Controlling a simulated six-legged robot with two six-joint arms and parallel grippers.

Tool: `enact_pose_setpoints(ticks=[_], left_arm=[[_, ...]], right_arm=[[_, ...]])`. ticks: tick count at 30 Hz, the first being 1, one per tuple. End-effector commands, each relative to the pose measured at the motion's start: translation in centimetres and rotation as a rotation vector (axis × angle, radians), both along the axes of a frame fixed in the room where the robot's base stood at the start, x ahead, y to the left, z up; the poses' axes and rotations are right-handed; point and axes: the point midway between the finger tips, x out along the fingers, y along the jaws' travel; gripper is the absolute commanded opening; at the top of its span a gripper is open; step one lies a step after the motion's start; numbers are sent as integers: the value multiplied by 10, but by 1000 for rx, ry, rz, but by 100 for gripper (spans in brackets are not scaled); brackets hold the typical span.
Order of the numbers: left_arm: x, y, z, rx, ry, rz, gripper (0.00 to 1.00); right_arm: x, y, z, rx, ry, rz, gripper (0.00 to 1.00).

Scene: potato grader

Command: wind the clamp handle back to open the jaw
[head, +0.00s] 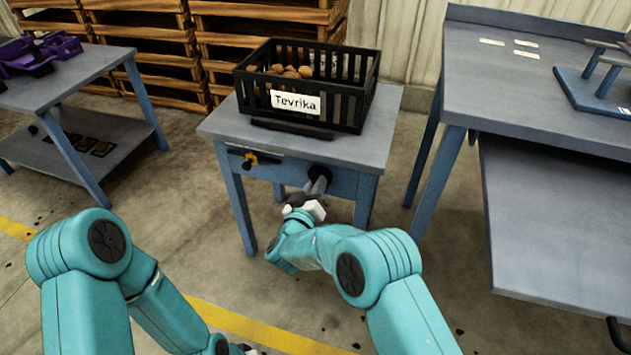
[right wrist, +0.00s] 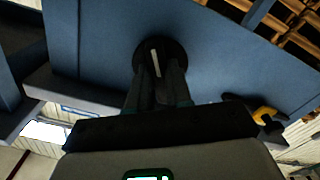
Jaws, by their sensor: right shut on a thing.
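The clamp handle is a dark round knob (head: 320,173) on the front face of a small blue-grey table. In the right wrist view the knob (right wrist: 172,47) shows a pale upright bar at its middle. My right gripper (head: 315,186) reaches it from the front, and its two fingers (right wrist: 158,92) are shut on the handle. The fingers hide part of the knob. A dark bar (head: 291,129) lies on the tabletop along the front of a black crate; I cannot tell whether it is the clamp jaw or how far it is open.
The black crate (head: 359,110), labelled Tevrika, holds potatoes (head: 291,71) on the small table (head: 222,123). A yellow-orange part (head: 252,158) sits left of the knob. A larger workbench (head: 470,95) stands at right, a lower table (head: 92,82) at left. The floor between is open.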

Motion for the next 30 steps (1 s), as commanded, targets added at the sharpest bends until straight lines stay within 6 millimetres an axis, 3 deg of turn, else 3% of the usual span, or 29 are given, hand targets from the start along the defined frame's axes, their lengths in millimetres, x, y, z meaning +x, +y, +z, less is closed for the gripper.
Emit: enact_pose_setpoints(ticks=[18, 30], left_arm=[[-5, -4, 25, -4, 8, -19, 38], [-5, -4, 33, -4, 8, -18, 38]], right_arm=[[1, -1, 3, -554, 176, -3, 0], [1, -1, 3, -829, 265, -3, 0]])
